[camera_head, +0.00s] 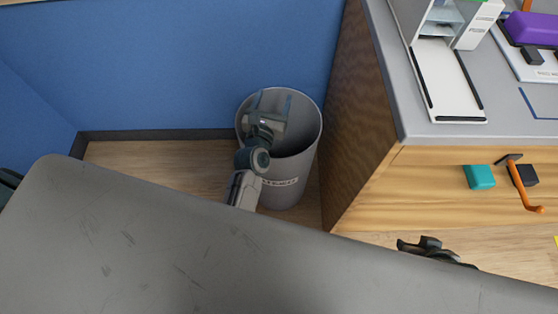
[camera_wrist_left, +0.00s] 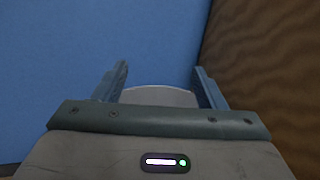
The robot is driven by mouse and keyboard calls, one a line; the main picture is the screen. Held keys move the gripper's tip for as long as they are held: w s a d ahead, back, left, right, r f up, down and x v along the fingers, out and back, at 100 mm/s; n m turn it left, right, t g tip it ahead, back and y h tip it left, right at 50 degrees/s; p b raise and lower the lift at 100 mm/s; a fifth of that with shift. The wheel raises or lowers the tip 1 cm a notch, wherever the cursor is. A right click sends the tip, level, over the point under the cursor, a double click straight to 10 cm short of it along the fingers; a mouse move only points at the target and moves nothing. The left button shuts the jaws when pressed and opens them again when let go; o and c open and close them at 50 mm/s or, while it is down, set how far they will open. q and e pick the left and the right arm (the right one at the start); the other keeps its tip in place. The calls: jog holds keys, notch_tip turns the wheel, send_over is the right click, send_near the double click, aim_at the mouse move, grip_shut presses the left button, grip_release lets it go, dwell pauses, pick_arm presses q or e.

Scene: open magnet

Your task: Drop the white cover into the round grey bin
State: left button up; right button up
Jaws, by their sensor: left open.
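The round grey bin (camera_head: 300,165) stands on the floor between the blue wall and the wooden desk side, with a label on its front. My left gripper (camera_head: 272,100) is over the bin's mouth, its fingers spread and nothing visible between them. In the left wrist view the open fingers (camera_wrist_left: 160,68) point past a pale curved rim toward the blue wall. I cannot make out a separate white cover; part of the bin's inside is hidden by my left arm. A dark part at the lower right seems to be my right gripper (camera_head: 435,250), mostly hidden.
The desk (camera_head: 420,130) at right holds a white device with a white, black-edged panel (camera_head: 448,85) and a purple item (camera_head: 532,28). A teal block (camera_head: 480,177) and an orange-handled tool (camera_head: 527,190) show by the desk front. Floor left of the bin is clear.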

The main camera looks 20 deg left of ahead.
pick_arm(q)
jog(key=s+a+r+p, duration=0.1)
jog(key=s+r+p, duration=0.2)
jog(key=r+p, duration=0.3)
jog(key=s+a+r+p, duration=0.1)
jog(key=s+r+p, duration=0.2)
jog(key=r, duration=1)
jog(key=s+a+r+p, duration=0.1)
jog(key=s+r+p, duration=0.2)
jog(key=r+p, duration=0.6)
jog(key=shift+s+a+r+p, duration=0.15)
jog(key=shift+s+r+p, duration=0.25)
jog(key=shift+p, duration=0.15)
